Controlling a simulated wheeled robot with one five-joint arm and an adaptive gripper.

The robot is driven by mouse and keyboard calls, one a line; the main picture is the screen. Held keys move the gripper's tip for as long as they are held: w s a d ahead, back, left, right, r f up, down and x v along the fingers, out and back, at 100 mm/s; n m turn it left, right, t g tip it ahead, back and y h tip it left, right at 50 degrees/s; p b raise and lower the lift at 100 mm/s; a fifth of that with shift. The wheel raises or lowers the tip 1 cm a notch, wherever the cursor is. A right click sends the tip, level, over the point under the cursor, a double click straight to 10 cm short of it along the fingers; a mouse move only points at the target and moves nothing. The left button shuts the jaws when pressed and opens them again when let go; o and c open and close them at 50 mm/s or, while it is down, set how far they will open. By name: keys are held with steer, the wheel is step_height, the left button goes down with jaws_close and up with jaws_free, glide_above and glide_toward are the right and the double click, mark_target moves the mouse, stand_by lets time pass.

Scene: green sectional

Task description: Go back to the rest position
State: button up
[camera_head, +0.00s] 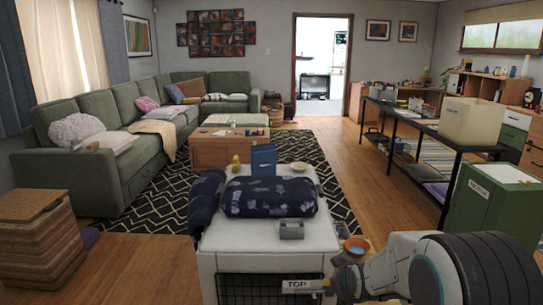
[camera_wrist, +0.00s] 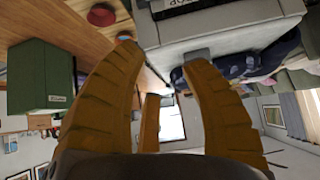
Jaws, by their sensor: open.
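My gripper (camera_wrist: 163,56) shows in the wrist view as orange ribbed fingers spread apart with nothing between them. The wrist view is turned over, with the white cabinet (camera_wrist: 225,22) at its top, just beyond the fingertips. In the head view my arm reaches in from the bottom right. Its end is low by the front right corner of the white cabinet (camera_head: 225,240), near a label reading "TOP". Whether it touches the cabinet cannot be told. The fingers are hard to make out in the head view.
A dark patterned cushion or bag (camera_head: 268,197), a small grey object (camera_head: 291,230) and a blue box (camera_head: 263,160) are on the cabinet. An orange-rimmed bowl (camera_head: 356,247) is at its right. A green cabinet (camera_head: 490,215) stands right.

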steer(key=s+r+g+p, duration=0.1)
steer(key=s+r+p, duration=0.3)
steer(key=s+r, duration=0.3)
steer(key=s+r+g+p, duration=0.2)
steer(key=s+r+p, duration=0.3)
steer(key=s, duration=0.9)
steer(key=s+r+g+p, duration=0.2)
steer(key=s+r+p, duration=0.2)
steer(key=s+r, duration=0.5)
steer(key=shift+s+r+p, duration=0.4)
steer(key=shift+s, duration=0.3)
